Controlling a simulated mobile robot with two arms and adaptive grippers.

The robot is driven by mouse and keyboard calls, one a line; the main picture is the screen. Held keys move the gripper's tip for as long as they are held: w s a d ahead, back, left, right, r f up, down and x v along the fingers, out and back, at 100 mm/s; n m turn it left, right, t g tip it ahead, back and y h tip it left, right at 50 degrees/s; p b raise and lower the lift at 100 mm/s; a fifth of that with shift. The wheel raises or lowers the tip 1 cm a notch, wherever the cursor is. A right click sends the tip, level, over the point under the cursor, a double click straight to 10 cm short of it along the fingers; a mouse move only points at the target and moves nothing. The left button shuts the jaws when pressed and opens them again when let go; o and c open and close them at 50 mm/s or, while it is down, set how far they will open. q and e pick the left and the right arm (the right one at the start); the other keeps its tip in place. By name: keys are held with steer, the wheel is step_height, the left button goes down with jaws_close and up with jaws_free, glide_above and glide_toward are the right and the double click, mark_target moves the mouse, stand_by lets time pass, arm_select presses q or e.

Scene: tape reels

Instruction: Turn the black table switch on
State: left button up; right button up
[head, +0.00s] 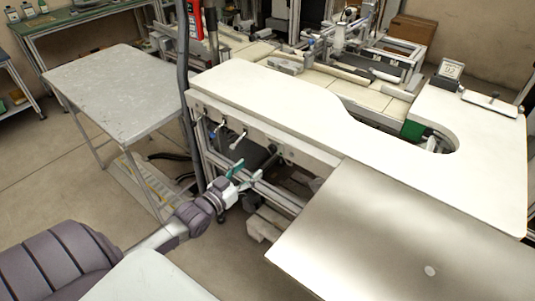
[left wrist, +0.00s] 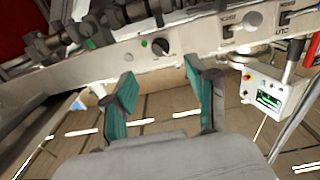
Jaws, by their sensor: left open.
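A black rotary switch (left wrist: 161,46) with a pale mark sits on the light front panel of the table, in the upper middle of the left wrist view. My left gripper (left wrist: 158,75) is open, with its two teal fingers apart and nothing between them. In that view the switch shows above the gap between the fingers; I see no contact. In the head view my left gripper (head: 236,171) is low in front of the white table's apron (head: 262,136). The black switch cannot be made out clearly in the head view. My right gripper is not in view.
A small green button (left wrist: 144,44) is left of the switch. Labelled controls (left wrist: 283,18) and a white box with a screen (left wrist: 268,96) are to the right. A grey side table (head: 120,85) stands left, and a dark vertical post (head: 186,110) is near my arm.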

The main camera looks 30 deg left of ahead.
mark_target(272, 150)
arm_select(q)
steer(key=w, duration=0.9)
steer(key=shift+w+d, duration=0.3)
steer(key=shift+d, duration=0.05)
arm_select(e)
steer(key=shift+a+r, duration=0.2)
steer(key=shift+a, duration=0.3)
arm_select(q)
steer(key=shift+f, duration=0.1)
steer(key=shift+c, duration=0.4)
jaws_close()
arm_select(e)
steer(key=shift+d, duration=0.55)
